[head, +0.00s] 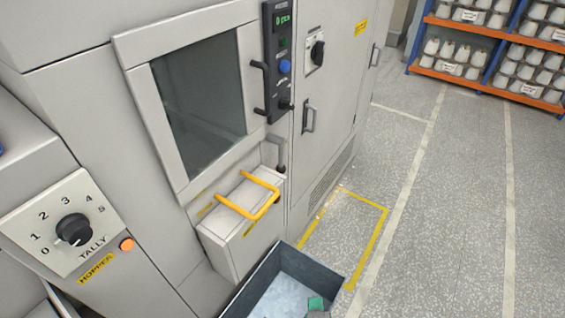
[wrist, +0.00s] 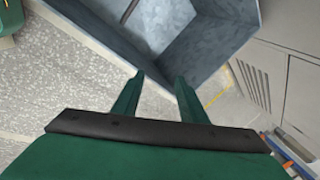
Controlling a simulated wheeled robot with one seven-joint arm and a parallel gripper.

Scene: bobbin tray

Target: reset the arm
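My gripper (wrist: 160,79) shows in the wrist view with two dark green fingers spread apart. In the head view the bin (head: 251,287) stands at the bottom edge, partly cut off. A small green piece (head: 316,303) shows over it; I cannot tell whether it is part of my gripper.
A grey machine has a dark window (head: 200,105), a drawer with a yellow handle (head: 248,203) and a tally dial (head: 73,229). A yellow floor outline (head: 379,232) lies beside it. Shelves of white bobbins (head: 458,55) stand at the back right. The right floor is clear.

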